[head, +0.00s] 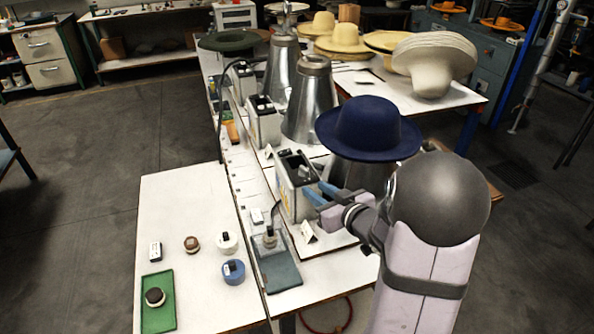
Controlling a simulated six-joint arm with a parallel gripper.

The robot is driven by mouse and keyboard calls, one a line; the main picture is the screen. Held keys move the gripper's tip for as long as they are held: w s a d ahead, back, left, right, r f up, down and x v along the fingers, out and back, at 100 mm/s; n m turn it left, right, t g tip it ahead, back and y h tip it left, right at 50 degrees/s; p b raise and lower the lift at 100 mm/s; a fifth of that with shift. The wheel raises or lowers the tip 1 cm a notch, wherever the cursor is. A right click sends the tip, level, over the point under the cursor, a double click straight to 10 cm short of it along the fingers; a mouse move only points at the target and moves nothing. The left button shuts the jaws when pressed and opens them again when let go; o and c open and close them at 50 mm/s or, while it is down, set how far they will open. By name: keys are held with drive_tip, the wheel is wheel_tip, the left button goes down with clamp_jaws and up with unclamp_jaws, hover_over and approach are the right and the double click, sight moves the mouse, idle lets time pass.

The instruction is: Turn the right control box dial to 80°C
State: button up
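The nearest control box (287,190), a pale box with a dark top, stands on the white table beside the metal cone under the blue hat. I take it as the right one. My gripper (313,187) has two blue fingers, spread apart, with their tips close to the box's right side. I cannot tell whether they touch it. The dial and its temperature marks cannot be made out.
A blue felt hat (368,128) sits on a cone just behind my gripper. Two more control boxes (263,124) (241,82) stand farther back beside metal cones (310,100). A small white card (308,233) stands in front. Pucks and a green tray (158,316) lie on the left table.

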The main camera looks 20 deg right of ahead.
sight(297, 168)
drive_tip(key=shift+d+t+y+b, duration=0.4)
drive_tip(key=shift+t+y+b, duration=0.35)
drive_tip(key=shift+b, duration=0.3)
drive_tip(key=shift+s+d+r+n+t+y+b, duration=0.15)
drive_tip(key=shift+r+n+t+y+b, duration=0.15)
drive_tip(key=shift+r+t, duration=0.1)
drive_tip(key=shift+s+d+r+n+t+y+b, duration=0.1)
drive_tip(key=shift+s+r+n+t+y+b, duration=0.1)
drive_tip(key=shift+r+t+b, duration=0.15)
drive_tip(key=shift+w, duration=0.15)
drive_tip(key=p+x, duration=0.2)
drive_tip(key=x, duration=0.9)
drive_tip(key=shift+w+a, duration=0.1)
drive_tip(key=shift+w, duration=0.3)
drive_tip(key=shift+c, duration=0.3)
clamp_jaws()
